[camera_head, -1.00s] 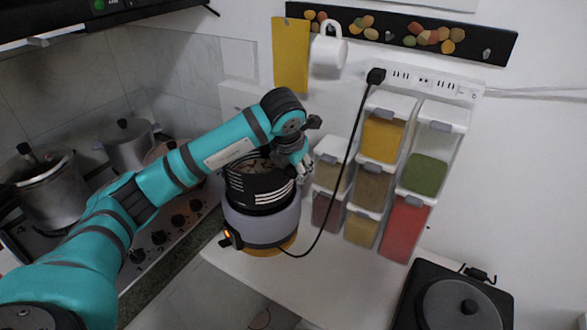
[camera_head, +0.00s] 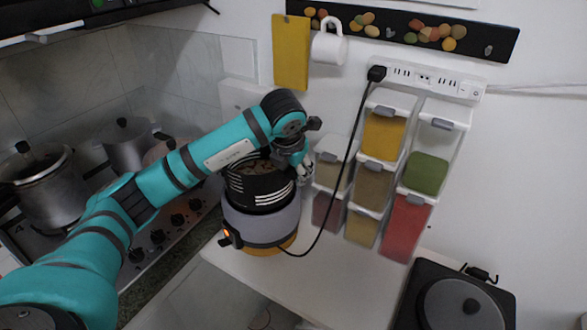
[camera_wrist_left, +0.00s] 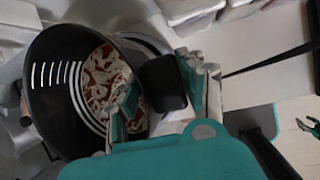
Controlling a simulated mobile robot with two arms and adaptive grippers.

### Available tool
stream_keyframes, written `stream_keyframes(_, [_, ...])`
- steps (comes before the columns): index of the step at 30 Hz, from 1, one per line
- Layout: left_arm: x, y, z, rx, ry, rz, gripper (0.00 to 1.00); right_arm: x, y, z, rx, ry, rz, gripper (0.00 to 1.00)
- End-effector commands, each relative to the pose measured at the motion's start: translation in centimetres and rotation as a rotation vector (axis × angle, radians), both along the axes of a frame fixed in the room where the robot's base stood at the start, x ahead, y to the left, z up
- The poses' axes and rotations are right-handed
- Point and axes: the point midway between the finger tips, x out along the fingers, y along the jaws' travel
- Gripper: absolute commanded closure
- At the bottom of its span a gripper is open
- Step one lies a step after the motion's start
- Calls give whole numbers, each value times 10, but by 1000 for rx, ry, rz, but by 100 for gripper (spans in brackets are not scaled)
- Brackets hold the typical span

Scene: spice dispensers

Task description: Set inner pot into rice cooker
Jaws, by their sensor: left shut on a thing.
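The inner pot (camera_head: 258,190) is black with white stripes and has mottled food-like contents inside. It stands over the mouth of the grey rice cooker (camera_head: 262,228), with most of its wall above the cooker's rim; how deep its base sits is hidden. My left gripper (camera_head: 302,168) is at the pot's right side. In the left wrist view, its fingers (camera_wrist_left: 165,95) are on either side of a black handle-like block on the pot's edge, one finger reaching over the pot's opening (camera_wrist_left: 75,90).
The cooker stands on a white counter (camera_head: 325,280), beside a stove with pots (camera_head: 48,190). Clear spice dispensers (camera_head: 375,185) stand close on the right. A black cord runs from the power strip (camera_head: 425,80) down past the cooker. A black hot plate (camera_head: 455,300) is at lower right.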

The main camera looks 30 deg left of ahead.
Motion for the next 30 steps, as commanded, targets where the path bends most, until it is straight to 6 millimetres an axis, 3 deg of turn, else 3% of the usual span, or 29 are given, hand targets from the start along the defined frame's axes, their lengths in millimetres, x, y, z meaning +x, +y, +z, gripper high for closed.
stream_keyframes(30, [1, 1, -19, 2, -7, 0, 100, -1, 2, -19, 2, 0, -1, 60])
